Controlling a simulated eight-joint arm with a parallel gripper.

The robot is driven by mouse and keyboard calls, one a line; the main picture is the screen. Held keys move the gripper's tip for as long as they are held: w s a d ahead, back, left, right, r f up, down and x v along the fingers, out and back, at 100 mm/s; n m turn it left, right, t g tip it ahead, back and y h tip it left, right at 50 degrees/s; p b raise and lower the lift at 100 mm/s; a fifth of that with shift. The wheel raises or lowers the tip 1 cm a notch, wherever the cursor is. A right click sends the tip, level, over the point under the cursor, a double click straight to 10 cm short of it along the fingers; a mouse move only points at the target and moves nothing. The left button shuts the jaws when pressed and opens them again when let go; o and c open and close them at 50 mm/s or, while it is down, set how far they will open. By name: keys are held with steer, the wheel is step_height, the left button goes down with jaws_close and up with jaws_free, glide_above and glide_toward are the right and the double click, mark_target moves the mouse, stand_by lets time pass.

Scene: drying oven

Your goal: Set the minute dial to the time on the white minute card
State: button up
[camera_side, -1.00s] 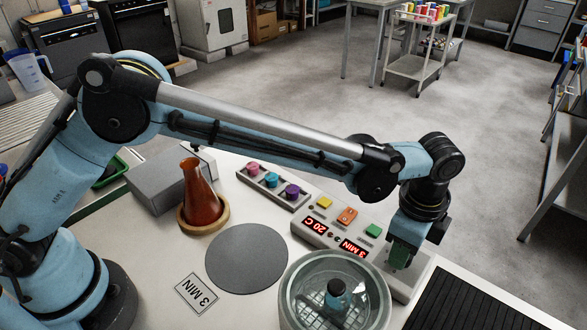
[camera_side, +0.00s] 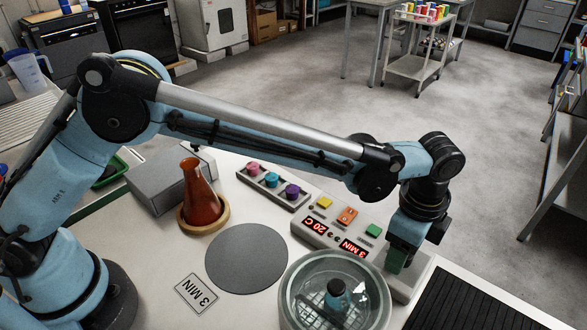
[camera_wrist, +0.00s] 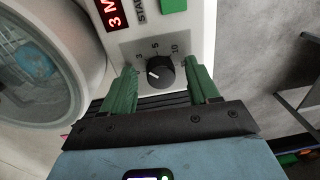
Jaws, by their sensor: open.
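The black minute dial (camera_wrist: 161,72) shows in the wrist view between the green fingers of my gripper (camera_wrist: 162,76), with a gap on each side. My gripper is open. The dial's white mark points left, on the side of the lowest number on its scale; 5 and 10 also show. In the side view my gripper (camera_side: 397,262) is over the right end of the control panel (camera_side: 322,240) and hides the dial. The panel's red minute display (camera_side: 354,248) reads 3 MIN. The white minute card (camera_side: 196,294) lies flat on the table and reads 3 MIN.
A round glass-lidded chamber (camera_side: 290,300) stands close beside the panel. A flask (camera_side: 201,200) of red liquid sits on a round stand at the left. A grey disc (camera_side: 247,259) lies mid-table. A panel with coloured knobs (camera_side: 245,176) is behind it. Black ribbed matting (camera_side: 470,302) lies right.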

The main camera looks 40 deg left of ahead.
step_height(320, 180, up, 12)
steer(key=shift+s, duration=0.3)
stand_by(0.4)
steer(key=f, duration=1.2)
steer(key=shift+w, duration=0.3)
steer(key=shift+f, duration=0.15)
steer(key=n, duration=0.8)
steer(key=shift+s+d+n, duration=0.1)
steer(key=shift+n, duration=0.2)
step_height(320, 180, up, 10)
steer(key=shift+s+d+r, duration=0.2)
stand_by(1.5)
steer(key=shift+c, duration=0.4)
stand_by(0.8)
